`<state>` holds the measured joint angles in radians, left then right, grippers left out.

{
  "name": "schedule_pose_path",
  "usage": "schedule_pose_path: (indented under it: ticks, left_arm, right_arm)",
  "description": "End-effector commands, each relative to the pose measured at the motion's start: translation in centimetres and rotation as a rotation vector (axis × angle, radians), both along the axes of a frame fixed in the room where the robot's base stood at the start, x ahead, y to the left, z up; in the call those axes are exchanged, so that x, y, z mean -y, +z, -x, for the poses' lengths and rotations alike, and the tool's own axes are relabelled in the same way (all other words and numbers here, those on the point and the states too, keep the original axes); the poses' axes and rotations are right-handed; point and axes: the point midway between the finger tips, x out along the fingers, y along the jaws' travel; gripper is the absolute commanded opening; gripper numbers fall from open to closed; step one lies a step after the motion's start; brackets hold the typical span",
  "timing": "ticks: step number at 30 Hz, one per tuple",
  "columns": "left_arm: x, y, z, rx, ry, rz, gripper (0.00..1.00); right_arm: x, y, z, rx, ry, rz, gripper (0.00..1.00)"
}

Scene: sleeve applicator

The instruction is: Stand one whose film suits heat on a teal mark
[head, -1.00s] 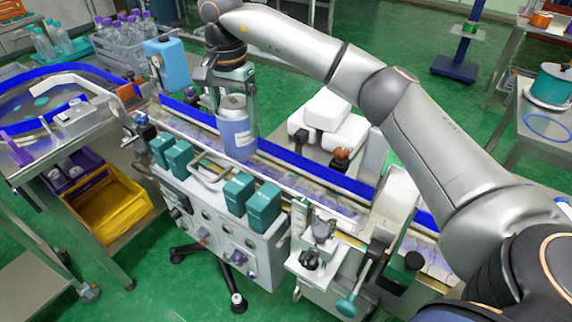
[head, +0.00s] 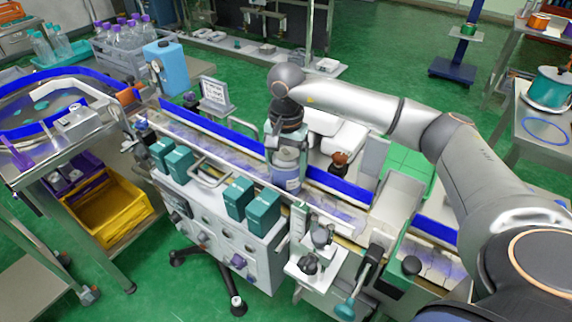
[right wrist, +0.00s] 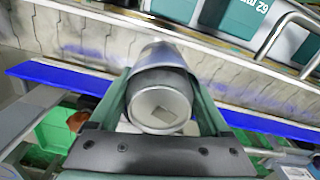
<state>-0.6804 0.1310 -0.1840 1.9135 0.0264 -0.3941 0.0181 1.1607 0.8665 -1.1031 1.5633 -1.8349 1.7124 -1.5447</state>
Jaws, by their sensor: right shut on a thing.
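My right gripper (head: 287,152) is shut on a bottle (head: 286,178) with a grey top and a blue-violet lower body. It holds the bottle upright over the conveyor (head: 215,150); I cannot tell if the bottle's base touches the belt. Teal spots (head: 41,104) show on the blue-rimmed round table at the upper left. My left gripper is not in view.
Teal boxes (head: 262,212) stand on the machine along the conveyor's front side. A blue rail (head: 225,129) runs along its back. A small sign (head: 214,93) and a blue canister (head: 168,66) stand behind. A crate of purple-capped bottles (head: 125,40) is at upper left.

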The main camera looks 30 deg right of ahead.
Motion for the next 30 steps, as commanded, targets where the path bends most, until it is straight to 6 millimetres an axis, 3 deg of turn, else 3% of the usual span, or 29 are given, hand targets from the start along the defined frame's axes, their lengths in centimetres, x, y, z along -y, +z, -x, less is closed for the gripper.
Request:
schedule_pose_path:
  ticks: [9,10,14,24,30]
  left_arm:
    - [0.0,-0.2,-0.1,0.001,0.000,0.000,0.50]
    - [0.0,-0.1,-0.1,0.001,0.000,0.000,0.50]
    - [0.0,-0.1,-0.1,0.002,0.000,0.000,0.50]
    - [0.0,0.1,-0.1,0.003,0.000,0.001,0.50]
    - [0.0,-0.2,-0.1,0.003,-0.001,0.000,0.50]
  right_arm:
    - [0.0,-0.3,-0.1,0.003,0.000,-0.001,0.00]
    - [0.0,-0.3,-0.1,0.001,0.000,0.000,0.84]
    - [0.0,-0.2,-0.1,0.001,0.000,0.000,0.99]
    - [0.0,0.3,-0.1,0.003,-0.001,0.001,1.00]
    - [0.0,3.5,-0.2,0.007,-0.001,-0.001,1.00]
